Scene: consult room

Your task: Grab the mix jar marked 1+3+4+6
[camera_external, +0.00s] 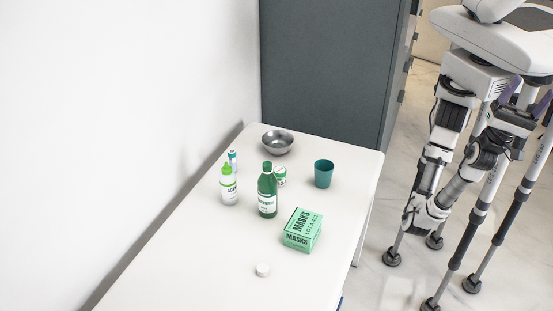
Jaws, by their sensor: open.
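No marking 1+3+4+6 can be read on anything, so I cannot tell which container is the mix jar. A small white jar with a green label (281,176) stands on the table, partly hidden behind a green bottle with a white label (267,195). A small white and teal container (232,156) stands farther back, behind a clear bottle with a green cap (229,188). My arm (430,208) is folded at the right, off the table and apart from everything on it. My gripper's fingers cannot be made out.
On the white table (190,265) are a metal bowl (277,144), a teal cup (323,174), a green masks box (302,230) and a small white round object (262,270). A grey cabinet (330,70) stands behind; a white wall (120,120) runs along the left. The table's front left is clear.

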